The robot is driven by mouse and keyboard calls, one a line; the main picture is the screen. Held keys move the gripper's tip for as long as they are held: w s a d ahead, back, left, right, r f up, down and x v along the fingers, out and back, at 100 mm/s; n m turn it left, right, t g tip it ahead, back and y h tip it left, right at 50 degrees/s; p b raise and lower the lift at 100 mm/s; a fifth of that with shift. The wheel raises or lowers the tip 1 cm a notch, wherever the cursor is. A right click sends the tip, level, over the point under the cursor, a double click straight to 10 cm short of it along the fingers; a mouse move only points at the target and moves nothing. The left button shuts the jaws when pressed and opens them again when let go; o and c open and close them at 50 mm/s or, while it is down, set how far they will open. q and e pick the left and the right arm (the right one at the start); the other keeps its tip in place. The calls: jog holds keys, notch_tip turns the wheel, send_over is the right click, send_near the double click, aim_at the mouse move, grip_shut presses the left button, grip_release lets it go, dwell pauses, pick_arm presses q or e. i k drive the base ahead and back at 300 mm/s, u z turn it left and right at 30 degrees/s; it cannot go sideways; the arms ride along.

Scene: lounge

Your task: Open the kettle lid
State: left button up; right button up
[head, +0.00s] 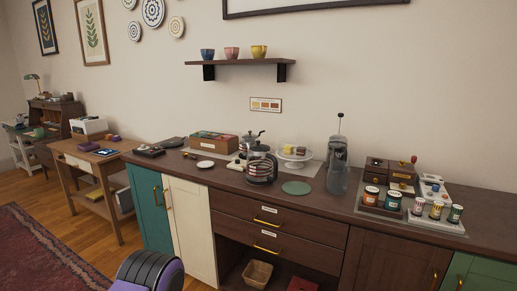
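A kettle-like glass vessel (261,170) with a black band, a black handle on its right and a dark top stands near the front of the long dark counter. Its top looks closed, but it is small in the view. A second, steel-and-dark pot (245,144) stands just behind it to the left, partly hidden by it. I cannot tell for sure which of the two is the kettle. Neither of my grippers is in view, and nothing touches either vessel.
On the dark counter (330,208), a cake stand (294,155) and a tall French-press-like glass vessel (338,166) stand to the right. Jars and boxes crowd the right end. A wall shelf (240,62) hangs above.

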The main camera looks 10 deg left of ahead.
aim_at(257, 148)
jog(key=z, duration=1.15)
jog(key=k, duration=0.1)
jog(key=u, duration=2.1)
jog(key=i, duration=0.85)
jog(key=z, duration=0.3)
jog(key=i, duration=0.6)
jog(key=z, duration=0.5)
